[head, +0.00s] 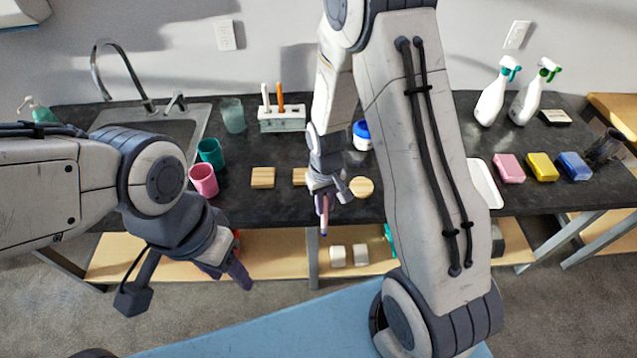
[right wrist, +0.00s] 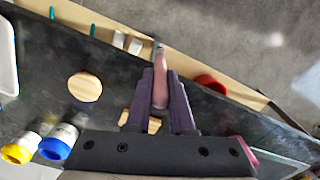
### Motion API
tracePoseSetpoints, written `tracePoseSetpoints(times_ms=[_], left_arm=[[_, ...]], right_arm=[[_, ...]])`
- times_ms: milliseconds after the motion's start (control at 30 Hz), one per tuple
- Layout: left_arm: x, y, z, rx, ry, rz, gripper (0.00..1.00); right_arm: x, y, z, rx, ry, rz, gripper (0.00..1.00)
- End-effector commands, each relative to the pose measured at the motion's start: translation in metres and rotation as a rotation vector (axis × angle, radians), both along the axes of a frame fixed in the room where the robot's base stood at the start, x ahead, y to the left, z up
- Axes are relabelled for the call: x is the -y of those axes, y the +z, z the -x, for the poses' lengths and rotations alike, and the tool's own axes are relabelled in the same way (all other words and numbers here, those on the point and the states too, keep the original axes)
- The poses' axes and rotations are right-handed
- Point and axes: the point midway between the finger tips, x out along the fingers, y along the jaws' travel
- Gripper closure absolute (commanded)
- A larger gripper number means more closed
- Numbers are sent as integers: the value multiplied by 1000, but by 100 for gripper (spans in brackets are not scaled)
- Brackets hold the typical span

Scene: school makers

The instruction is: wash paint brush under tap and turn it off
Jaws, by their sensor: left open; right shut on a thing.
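My right gripper (head: 322,203) is shut on a pink-handled paint brush (head: 324,219) over the front edge of the dark counter. The brush points down, its tip bluish in the head view. In the right wrist view the brush (right wrist: 160,92) sits between the purple fingers (right wrist: 160,76). The curved metal tap (head: 123,68) stands at the back left over the sink (head: 201,128), with a small lever (head: 176,102) to its right. My left arm hides much of the sink. I cannot tell whether water runs. My left gripper (head: 238,272) is open and empty, in front of the counter.
Pink (head: 203,180) and teal (head: 210,152) cups stand right of the sink, near a clear glass (head: 233,115) and a brush rack (head: 282,120). Wooden blocks (head: 262,178) lie mid-counter. Sponges (head: 508,168) and spray bottles (head: 492,98) are at the right.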

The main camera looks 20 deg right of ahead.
Motion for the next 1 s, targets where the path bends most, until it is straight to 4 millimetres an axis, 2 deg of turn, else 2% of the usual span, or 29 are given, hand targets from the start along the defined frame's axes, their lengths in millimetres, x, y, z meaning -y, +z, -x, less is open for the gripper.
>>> tracePoseSetpoints(times_ms=[400,600,767,1000], left_arm=[[0,0,0,0,0,0,50],[0,0,0,0,0,0,50],[0,0,0,0,0,0,50],[0,0,0,0,0,0,50]], right_arm=[[-90,64,-26,6,458,-1,100],[-116,82,-33,2,592,0,100],[-126,82,-38,-1,665,0,100],[-145,53,-61,-3,900,0,100]])
